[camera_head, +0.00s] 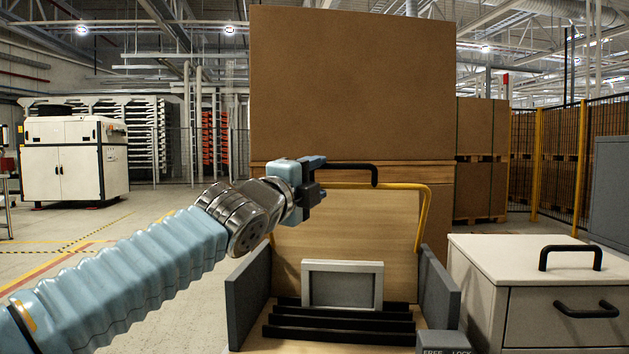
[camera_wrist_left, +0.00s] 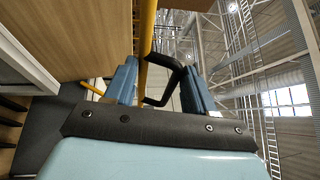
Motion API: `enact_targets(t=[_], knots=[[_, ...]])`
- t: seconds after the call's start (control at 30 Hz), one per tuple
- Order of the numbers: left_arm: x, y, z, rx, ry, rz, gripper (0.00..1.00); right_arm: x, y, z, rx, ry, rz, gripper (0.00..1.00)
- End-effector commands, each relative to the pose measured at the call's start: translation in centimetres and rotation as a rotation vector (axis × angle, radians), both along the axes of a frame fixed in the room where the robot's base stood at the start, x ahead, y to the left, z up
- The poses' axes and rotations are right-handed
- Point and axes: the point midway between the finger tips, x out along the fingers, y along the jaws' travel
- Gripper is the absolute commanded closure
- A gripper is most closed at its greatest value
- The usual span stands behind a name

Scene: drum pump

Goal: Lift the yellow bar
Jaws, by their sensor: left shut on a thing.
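The yellow bar (camera_head: 400,186) is a U-shaped frame standing raised above the wooden box, its cross piece level in front of the pale back board. A black handle (camera_head: 352,165) sits on top of the cross piece. My left gripper (camera_head: 312,182) comes in from the left at the handle's left end and is shut there. In the left wrist view, the yellow bar (camera_wrist_left: 147,45) and the black handle (camera_wrist_left: 182,68) lie between the blue fingers of the left gripper (camera_wrist_left: 160,85). The exact contact is partly hidden. My right gripper is not in view.
Below are grey side panels (camera_head: 247,296), black ribs (camera_head: 340,336), a grey-framed plate (camera_head: 342,286) and a FREE/LOCK block (camera_head: 443,342). A white cabinet (camera_head: 510,262) with black handles stands at right. Large brown boxes (camera_head: 350,80) rise behind. Floor at left is open.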

Motion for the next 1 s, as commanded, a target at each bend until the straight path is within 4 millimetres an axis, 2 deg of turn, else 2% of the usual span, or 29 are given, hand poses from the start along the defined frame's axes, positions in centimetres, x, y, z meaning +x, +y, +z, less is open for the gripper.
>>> enact_targets(t=[0.03,0.17,1.0], knots=[[-0.3,0.3,0.8,-0.005,-0.014,0.001,0.62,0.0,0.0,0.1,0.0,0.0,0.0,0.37],[-0.4,0.4,1.2,-0.006,-0.015,0.001,0.62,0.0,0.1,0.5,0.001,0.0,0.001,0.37],[-3.4,2.8,6.1,0.0,-0.003,0.0,0.62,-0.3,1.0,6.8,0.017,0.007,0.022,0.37]])
